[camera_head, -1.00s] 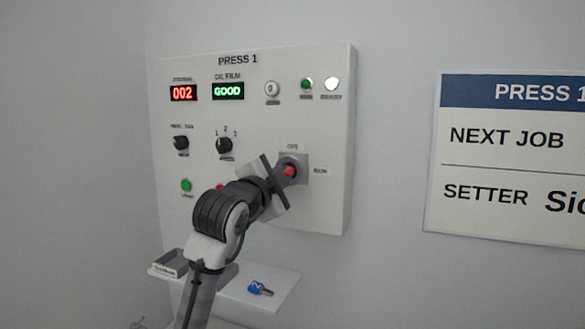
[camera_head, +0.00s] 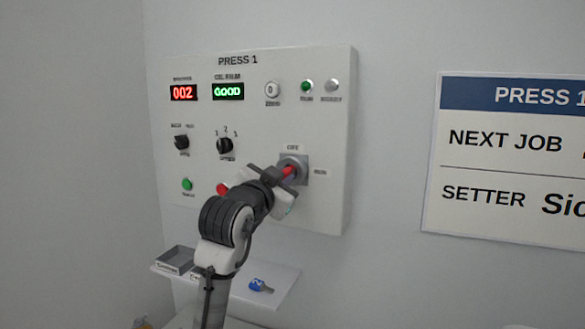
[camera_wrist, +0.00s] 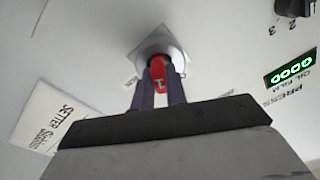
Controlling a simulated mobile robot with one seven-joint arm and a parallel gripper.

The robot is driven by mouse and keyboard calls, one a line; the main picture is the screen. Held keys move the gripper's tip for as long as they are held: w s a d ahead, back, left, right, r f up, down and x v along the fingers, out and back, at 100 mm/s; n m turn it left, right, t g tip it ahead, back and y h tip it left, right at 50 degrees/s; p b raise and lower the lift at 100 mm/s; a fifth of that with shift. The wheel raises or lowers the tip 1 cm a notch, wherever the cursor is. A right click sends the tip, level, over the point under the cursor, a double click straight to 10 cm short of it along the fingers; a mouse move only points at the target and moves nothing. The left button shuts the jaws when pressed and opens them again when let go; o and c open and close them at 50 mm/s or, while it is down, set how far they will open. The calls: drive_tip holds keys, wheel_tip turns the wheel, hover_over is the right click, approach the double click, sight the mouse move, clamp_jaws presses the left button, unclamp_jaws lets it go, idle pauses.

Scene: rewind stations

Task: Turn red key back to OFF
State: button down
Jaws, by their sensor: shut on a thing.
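The red key (camera_head: 289,171) sits in the round key switch on the square grey plate (camera_head: 302,163) at the lower right of the PRESS 1 panel. A label stands above the switch, apparently OFF, and another to its right, apparently RUN. My gripper (camera_head: 286,176) is shut on the red key. In the wrist view the red key (camera_wrist: 158,70), marked 1, is between the two fingers of my gripper (camera_wrist: 158,88), in front of the round switch collar (camera_wrist: 159,44). The fingers partly hide the key, so its exact angle is hard to tell.
The panel (camera_head: 335,130) also has a red 002 display, a green GOOD display, knobs and buttons; a red button (camera_head: 222,189) is close beside my arm. Below, a shelf (camera_head: 272,296) holds a blue key (camera_head: 260,286) and a grey tray (camera_head: 172,262). A sign (camera_head: 510,160) hangs at right.

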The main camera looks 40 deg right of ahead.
drive_tip(key=shift+n, duration=0.4)
drive_tip(key=shift+d, duration=0.1)
drive_tip(key=n, duration=0.5)
drive_tip(key=shift+s, duration=0.1)
drive_tip(key=c, duration=1.8)
unclamp_jaws()
drive_tip(key=shift+n, duration=0.5)
drive_tip(key=o, duration=0.5)
drive_tip(key=shift+c, duration=0.2)
drive_tip(key=b+v, duration=0.5)
drive_tip(key=v, duration=0.8)
drive_tip(key=shift+s+a, duration=0.25)
drive_tip(key=shift+a, duration=0.1)
